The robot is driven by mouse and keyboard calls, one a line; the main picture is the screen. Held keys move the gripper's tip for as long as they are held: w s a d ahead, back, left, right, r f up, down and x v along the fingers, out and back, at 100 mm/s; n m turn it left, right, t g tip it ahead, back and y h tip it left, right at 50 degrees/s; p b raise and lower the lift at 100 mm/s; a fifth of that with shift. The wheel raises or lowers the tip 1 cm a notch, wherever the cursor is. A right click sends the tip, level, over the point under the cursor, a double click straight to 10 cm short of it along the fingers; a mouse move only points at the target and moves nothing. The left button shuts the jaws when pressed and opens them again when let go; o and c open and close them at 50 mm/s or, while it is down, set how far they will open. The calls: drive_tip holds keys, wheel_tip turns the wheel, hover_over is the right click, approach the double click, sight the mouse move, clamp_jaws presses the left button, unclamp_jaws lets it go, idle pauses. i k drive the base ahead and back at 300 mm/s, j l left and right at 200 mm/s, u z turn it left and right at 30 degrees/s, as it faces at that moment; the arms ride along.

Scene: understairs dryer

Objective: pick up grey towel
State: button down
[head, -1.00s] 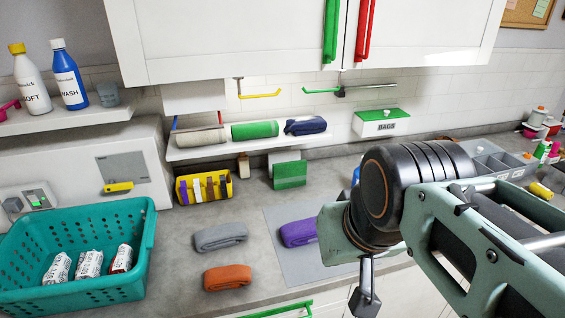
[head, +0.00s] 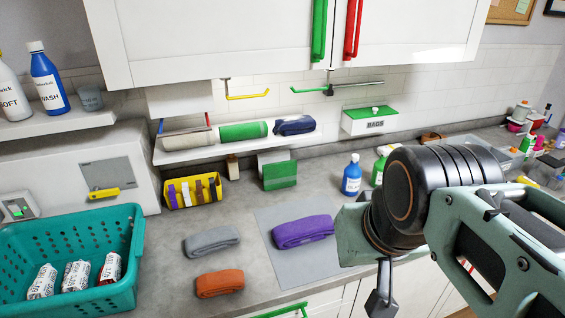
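The grey towel (head: 211,241) lies folded on the countertop, left of the grey mat (head: 273,216). An orange towel (head: 219,283) lies just in front of it, apart from it. A purple towel (head: 303,232) lies on the mat to its right. My arm reaches in from the right, and part of my gripper (head: 380,295) shows over the counter's front edge, well to the right of the grey towel and apart from it. The fingertips are not clearly shown, so I cannot tell whether it is open or shut.
A teal basket (head: 122,235) with several packets stands left of the towels. A yellow caddy (head: 193,191) stands behind the grey towel. A shelf (head: 235,146) with rolled towels hangs above. A blue bottle (head: 352,176) stands behind the mat.

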sight(219, 238)
drive_tip(key=i+l+u, duration=0.4)
drive_tip(key=l+u, duration=0.2)
drive_tip(key=l, duration=0.2)
drive_tip(key=l+u, duration=0.2)
drive_tip(key=i+j+z, duration=0.05)
